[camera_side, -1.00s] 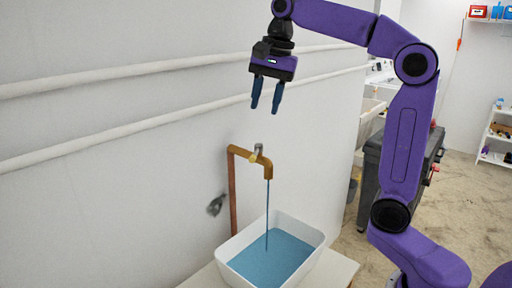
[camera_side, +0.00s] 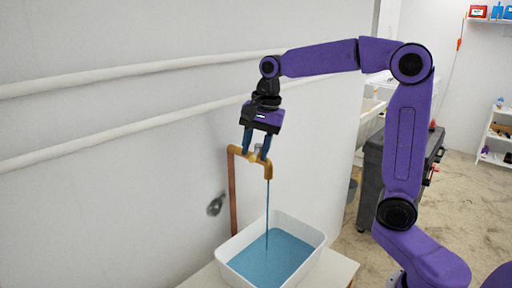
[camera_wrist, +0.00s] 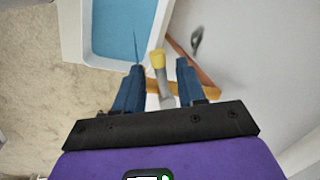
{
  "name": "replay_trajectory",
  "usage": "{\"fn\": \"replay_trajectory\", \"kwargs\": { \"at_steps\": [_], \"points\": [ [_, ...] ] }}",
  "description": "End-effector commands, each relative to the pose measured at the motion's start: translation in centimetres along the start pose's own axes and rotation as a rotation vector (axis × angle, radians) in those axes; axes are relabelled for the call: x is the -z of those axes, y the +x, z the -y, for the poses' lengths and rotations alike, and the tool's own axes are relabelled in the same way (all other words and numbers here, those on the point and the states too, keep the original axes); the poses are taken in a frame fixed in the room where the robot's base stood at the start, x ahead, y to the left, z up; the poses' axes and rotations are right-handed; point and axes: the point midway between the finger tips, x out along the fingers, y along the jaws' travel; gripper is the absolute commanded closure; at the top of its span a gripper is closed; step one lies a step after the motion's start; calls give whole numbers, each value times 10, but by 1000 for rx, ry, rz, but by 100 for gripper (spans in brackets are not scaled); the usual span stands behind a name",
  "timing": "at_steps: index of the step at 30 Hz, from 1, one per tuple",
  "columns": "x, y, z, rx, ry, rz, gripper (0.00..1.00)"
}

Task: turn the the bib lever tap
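The brass bib tap (camera_side: 268,170) stands on a copper riser pipe (camera_side: 232,195) by the wall, with a thin stream of water falling from its spout. Its short grey lever (camera_wrist: 164,92), with a yellow end piece, lies between my fingers in the wrist view. My gripper (camera_side: 257,156) points down over the tap. In the wrist view my gripper (camera_wrist: 160,66) is open, one finger on each side of the lever, with gaps visible on both sides. In the side view the fingers partly hide the lever.
A white basin (camera_side: 317,238) of blue water stands under the spout on a pale table (camera_side: 340,272). A grey wall fitting (camera_side: 216,205) is left of the riser. Two white pipes (camera_side: 120,131) run along the wall. Free room lies above the basin.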

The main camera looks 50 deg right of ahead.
Motion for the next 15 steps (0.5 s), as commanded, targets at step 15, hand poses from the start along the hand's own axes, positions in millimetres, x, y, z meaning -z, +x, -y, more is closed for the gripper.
{"fn": "replay_trajectory", "kwargs": {
  "at_steps": [15],
  "points": [
    [0,0,0,0,7,-1,100]
  ]
}}
